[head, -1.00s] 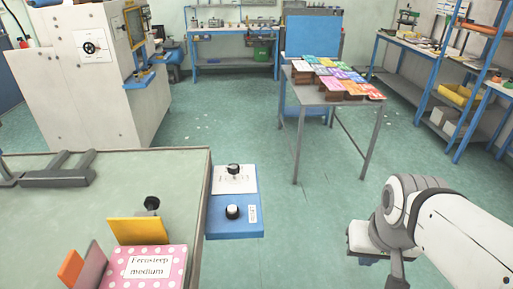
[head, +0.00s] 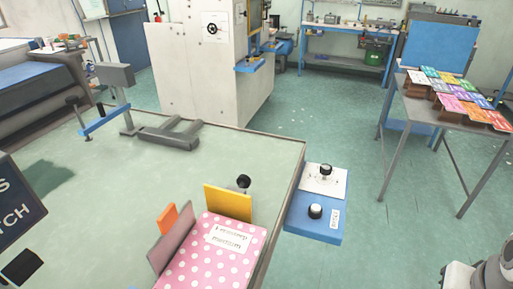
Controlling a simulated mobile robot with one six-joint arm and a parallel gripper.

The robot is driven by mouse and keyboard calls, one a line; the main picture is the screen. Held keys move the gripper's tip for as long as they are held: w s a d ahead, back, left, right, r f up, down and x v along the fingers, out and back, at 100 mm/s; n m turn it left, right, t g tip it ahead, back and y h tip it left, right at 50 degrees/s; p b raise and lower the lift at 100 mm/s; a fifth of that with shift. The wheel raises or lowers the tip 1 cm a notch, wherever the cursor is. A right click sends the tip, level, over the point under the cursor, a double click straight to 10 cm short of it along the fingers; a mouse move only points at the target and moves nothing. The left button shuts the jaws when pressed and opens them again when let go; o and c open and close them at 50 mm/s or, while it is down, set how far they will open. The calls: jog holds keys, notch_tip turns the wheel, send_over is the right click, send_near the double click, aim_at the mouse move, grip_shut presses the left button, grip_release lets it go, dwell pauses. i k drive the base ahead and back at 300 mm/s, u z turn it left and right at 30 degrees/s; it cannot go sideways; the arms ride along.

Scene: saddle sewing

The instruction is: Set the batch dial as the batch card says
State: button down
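A blue control box (head: 313,228) sits at the right edge of the green table. It has a black knob with a pale cap (head: 316,211) on its blue face and another black knob (head: 326,170) on a white plate behind. The marks are too small to read.
A pink dotted piece (head: 207,261) with a blurred label lies on the table (head: 110,222), beside yellow, orange and mauve panels. A white machine (head: 190,75) with a small dial (head: 212,29) stands behind. A side table (head: 452,114) holds coloured cards. Floor between is clear.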

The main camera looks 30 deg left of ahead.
aim_at(326, 169)
jog(key=u, duration=0.6)
jog(key=i, duration=0.55)
jog(key=u, duration=0.45)
